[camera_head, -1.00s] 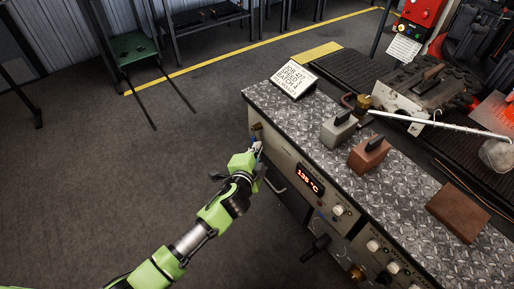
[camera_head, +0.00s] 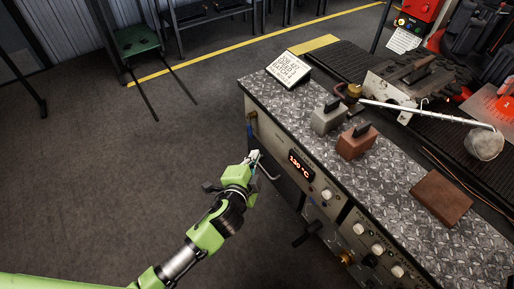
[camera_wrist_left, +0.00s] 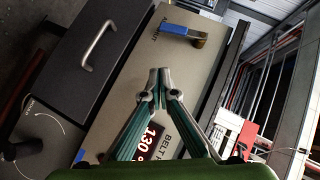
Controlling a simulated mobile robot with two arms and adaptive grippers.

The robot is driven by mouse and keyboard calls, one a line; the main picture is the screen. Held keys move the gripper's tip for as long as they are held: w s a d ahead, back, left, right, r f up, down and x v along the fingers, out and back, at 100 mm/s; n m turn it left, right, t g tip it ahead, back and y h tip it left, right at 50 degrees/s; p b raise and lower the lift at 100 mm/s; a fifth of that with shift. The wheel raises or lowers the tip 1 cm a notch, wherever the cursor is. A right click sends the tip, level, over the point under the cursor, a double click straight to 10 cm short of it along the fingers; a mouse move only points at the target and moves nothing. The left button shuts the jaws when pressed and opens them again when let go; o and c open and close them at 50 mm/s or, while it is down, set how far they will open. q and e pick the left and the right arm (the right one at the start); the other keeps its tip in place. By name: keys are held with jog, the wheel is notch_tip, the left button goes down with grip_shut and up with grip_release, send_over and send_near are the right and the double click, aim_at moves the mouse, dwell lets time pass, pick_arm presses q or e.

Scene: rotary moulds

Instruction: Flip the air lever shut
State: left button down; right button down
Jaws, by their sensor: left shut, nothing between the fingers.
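The air lever has a blue handle (camera_wrist_left: 175,30) on a brass valve body (camera_wrist_left: 198,40) at the top of the left wrist view, beside a small label I cannot read fully. In the head view the blue handle (camera_head: 249,131) hangs down from the brass fitting at the bench's left end. My left gripper (camera_head: 254,156) is just below the handle, apart from it. In the left wrist view its fingertips (camera_wrist_left: 158,74) are together and empty, with bare panel between them and the handle. My right gripper is not in view.
The bench (camera_head: 335,145) carries a card (camera_head: 288,69), grey block (camera_head: 328,117), reddish block (camera_head: 355,141) and brown block (camera_head: 441,197). A temperature display (camera_head: 300,164) and knobs are on its front. A metal drawer handle (camera_wrist_left: 98,45) stands out nearby.

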pick_arm(q)
jog(key=v, duration=0.3)
jog(key=shift+s+f, duration=0.15)
jog(key=shift+f, duration=0.1)
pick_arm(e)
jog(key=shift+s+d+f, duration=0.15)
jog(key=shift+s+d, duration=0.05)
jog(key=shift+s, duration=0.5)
